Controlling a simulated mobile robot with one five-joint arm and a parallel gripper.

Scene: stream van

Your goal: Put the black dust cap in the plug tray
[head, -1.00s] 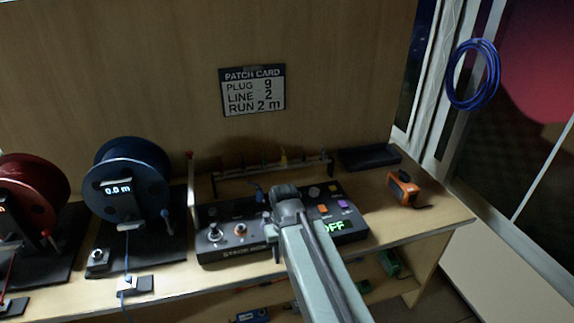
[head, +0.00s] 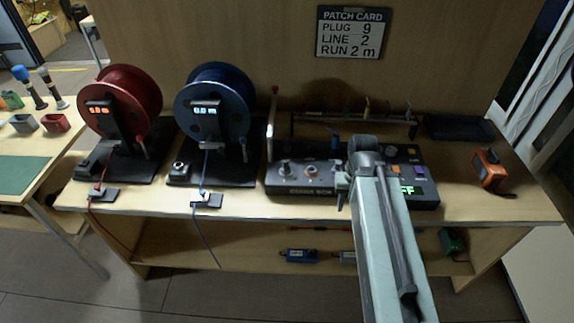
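I cannot make out a black dust cap; any small black piece is lost against the dark equipment. A shallow dark tray (head: 458,128) lies at the back right of the bench and looks like the plug tray; no contents can be made out. My arm rises from the lower right to a joint over the black control box (head: 300,187). What seems to be my gripper (head: 342,188) shows small beside that joint, over the box. Its fingers are too small and too hidden to tell whether it is open or holds anything.
A red reel (head: 120,100) and a blue reel (head: 215,105) stand at left on the bench. A rack (head: 350,118) with several plugs runs behind the box. An orange device (head: 489,170) sits at right. Several small items lie on the lower shelf. Bare wood surrounds the orange device.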

